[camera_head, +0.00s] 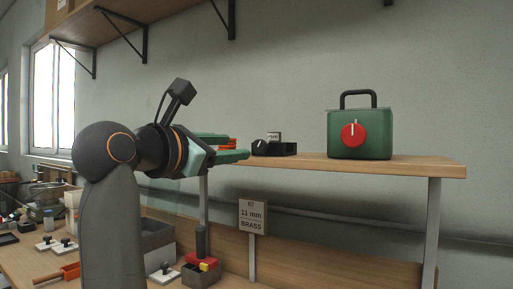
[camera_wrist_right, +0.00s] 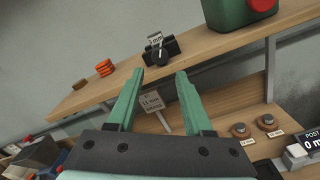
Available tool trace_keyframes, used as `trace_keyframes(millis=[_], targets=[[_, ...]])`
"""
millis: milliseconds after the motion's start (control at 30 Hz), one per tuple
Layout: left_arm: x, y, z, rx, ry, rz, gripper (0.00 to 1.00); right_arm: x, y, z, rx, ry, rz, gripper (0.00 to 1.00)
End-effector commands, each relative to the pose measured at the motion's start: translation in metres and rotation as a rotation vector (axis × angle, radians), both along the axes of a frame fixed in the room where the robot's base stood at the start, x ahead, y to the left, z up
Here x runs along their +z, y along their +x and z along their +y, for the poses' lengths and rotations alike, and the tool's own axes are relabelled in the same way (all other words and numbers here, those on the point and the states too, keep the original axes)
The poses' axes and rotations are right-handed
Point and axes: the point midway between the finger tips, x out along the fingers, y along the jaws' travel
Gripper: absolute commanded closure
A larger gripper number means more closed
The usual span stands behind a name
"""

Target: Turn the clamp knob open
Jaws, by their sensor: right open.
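A small black clamp block (camera_head: 284,148) sits on the wooden shelf, with a dark knob (camera_head: 260,144) bearing a pale mark on its left part and a pale "mm" tag behind. In the right wrist view the clamp block (camera_wrist_right: 173,47) is just beyond my fingertips. My right gripper (camera_head: 240,147) reaches in from the left, at about shelf height, left of the clamp. In the right wrist view its green fingers (camera_wrist_right: 160,72) are apart, with nothing between them. They appear clear of the knob. My left gripper is not in view.
A green box (camera_head: 375,147) with a red dial stands right of the clamp on the shelf (camera_head: 420,166). Orange discs (camera_wrist_right: 104,68) and brown discs (camera_wrist_right: 80,84) lie left of the clamp. A sign reading "11 mm BRASS" (camera_head: 252,216) stands below. The workbench beneath is cluttered.

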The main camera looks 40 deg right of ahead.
Motion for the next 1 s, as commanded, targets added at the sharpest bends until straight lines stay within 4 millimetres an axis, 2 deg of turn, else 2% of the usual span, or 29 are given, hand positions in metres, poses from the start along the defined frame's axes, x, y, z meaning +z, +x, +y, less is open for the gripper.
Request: trace_keyframes(millis=[200, 400, 600, 867, 1000], targets=[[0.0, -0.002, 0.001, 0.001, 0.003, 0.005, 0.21, 0.0, 0.012, -0.044, -0.002, 0.002, 0.001, 0.49], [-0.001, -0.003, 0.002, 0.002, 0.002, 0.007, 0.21, 0.0, 0.021, -0.074, -0.004, -0.002, 0.002, 0.49], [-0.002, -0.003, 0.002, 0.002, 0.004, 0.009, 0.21, 0.0, 0.024, -0.086, -0.002, -0.001, 0.001, 0.49], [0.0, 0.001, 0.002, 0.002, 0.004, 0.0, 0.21, 0.0, 0.025, -0.087, -0.001, -0.002, 0.0, 0.49], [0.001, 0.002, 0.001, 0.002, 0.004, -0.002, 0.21, 0.0, 0.025, -0.087, -0.001, -0.002, 0.001, 0.64]])
